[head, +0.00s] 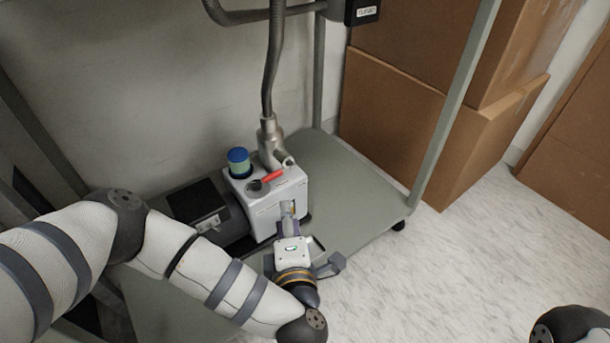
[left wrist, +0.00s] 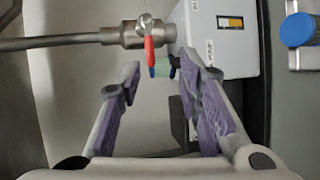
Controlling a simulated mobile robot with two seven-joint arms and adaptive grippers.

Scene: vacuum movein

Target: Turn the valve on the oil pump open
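The oil pump (head: 262,205) is a pale box with a dark motor on its left, standing on a green-grey cart shelf. A red valve handle (head: 272,175) lies across its top, at the base of a metal pipe fitting. In the left wrist view the red handle (left wrist: 149,48) hangs from the fitting, ahead of and between the fingers. My left gripper (head: 290,223) is open and empty at the pump's front side; its purple-padded fingers (left wrist: 163,78) stand apart, not visibly touching the handle. My right gripper is out of view.
A blue and green cap (head: 238,160) stands beside the handle. A metal hose (head: 271,65) rises from the pump. The cart's upright post (head: 455,105) stands to the right, with cardboard boxes (head: 395,130) behind. The shelf (head: 365,205) is bare right of the pump.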

